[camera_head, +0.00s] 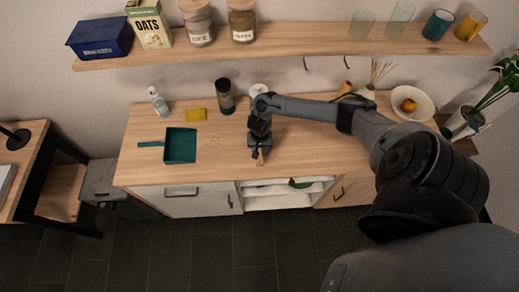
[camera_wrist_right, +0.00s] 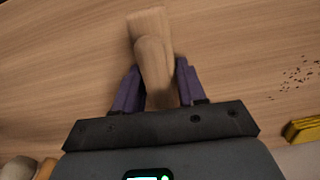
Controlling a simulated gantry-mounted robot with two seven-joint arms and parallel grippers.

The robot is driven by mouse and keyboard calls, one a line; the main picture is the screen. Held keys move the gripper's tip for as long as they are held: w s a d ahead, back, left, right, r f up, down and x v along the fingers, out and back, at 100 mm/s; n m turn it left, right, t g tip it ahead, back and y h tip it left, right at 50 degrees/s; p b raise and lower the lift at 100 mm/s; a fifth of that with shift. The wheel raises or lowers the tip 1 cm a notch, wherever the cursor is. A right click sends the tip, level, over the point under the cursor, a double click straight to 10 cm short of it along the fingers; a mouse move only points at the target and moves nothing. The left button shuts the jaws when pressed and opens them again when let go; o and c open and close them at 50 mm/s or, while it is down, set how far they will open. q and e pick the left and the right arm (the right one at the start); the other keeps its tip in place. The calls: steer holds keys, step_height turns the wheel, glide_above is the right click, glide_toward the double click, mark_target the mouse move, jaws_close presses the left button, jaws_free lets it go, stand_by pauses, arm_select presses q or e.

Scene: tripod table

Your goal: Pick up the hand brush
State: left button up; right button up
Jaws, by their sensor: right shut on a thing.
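The wooden hand brush (camera_wrist_right: 152,45) lies between the two purple fingers of my right gripper (camera_wrist_right: 158,88) in the right wrist view. The fingers are shut on it, one on each side. In the head view my right gripper (camera_head: 258,154) is low over the front middle of the wooden counter. Only a small pale piece of the brush (camera_head: 261,160) shows there below the fingers; the gripper hides the rest. I cannot tell whether the brush touches the counter. My left gripper is not in view.
A teal dustpan (camera_head: 180,146) lies on the counter (camera_head: 225,172) to the left. A yellow sponge (camera_head: 196,114), a soap bottle (camera_head: 159,102) and a dark canister (camera_head: 225,97) stand behind. Dark crumbs (camera_wrist_right: 300,75) lie beside the brush. A bowl (camera_head: 412,104) stands at the right.

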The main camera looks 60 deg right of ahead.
steer(key=shift+r, duration=0.15)
steer(key=shift+r, duration=0.6)
step_height(320, 180, up, 2)
steer(key=shift+r+p, duration=0.25)
steer(key=shift+p, duration=0.3)
steer(key=s+d+r+p, duration=0.1)
steer(key=s+r+p, duration=0.1)
steer(key=s+r, duration=0.5)
steer(key=s, duration=0.4)
steer(key=shift+s+d, duration=0.25)
steer(key=o, duration=0.4)
steer(key=shift+c, duration=1.3)
steer(key=shift+w+a, duration=0.1)
